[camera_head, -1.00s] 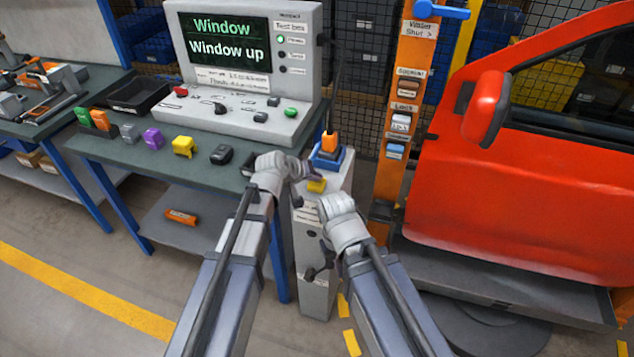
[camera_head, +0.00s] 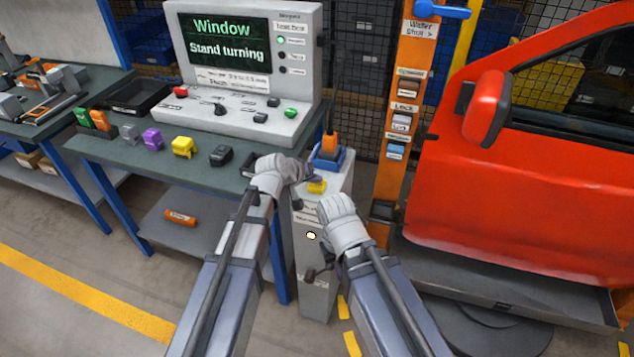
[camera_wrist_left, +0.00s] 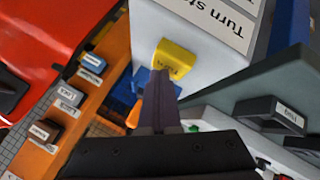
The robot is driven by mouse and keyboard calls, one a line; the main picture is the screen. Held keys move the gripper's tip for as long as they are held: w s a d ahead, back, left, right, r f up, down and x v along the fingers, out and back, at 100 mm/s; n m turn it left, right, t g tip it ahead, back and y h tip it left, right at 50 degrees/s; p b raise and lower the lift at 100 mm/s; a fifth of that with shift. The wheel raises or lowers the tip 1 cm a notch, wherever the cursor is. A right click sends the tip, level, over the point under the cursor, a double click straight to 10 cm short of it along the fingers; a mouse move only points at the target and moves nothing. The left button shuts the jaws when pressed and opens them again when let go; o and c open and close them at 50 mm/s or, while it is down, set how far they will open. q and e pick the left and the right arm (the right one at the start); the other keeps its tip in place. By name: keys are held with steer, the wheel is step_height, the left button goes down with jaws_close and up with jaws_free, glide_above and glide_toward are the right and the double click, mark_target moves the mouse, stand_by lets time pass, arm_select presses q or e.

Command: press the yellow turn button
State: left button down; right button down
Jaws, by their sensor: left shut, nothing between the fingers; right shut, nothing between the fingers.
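The yellow turn button (camera_head: 317,187) sits on top of a white post (camera_head: 312,270). In the left wrist view the yellow button (camera_wrist_left: 176,57) shows up close, beside a "Turn st..." label. My left gripper (camera_head: 311,178) is shut and empty, with its tips at the button; they overlap its edge in the left wrist view (camera_wrist_left: 158,80). I cannot tell whether they touch it. My right gripper (camera_head: 335,203) is shut and empty, lower and to the right, in front of the post. The screen (camera_head: 225,42) reads "Window" and "Stand turning".
A blue holder with an orange-topped item (camera_head: 329,148) stands behind the button. An orange pillar (camera_head: 405,110) and a red car door (camera_head: 530,180) are at the right. The bench (camera_head: 205,172) with coloured blocks is at the left. A small light (camera_head: 311,236) glows on the post.

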mark_target(315, 186)
arm_select(q)
steer(key=shift+r+p, duration=0.8)
steer(key=shift+r, duration=0.1)
step_height(315, 186, up, 5)
steer(key=p, duration=0.5)
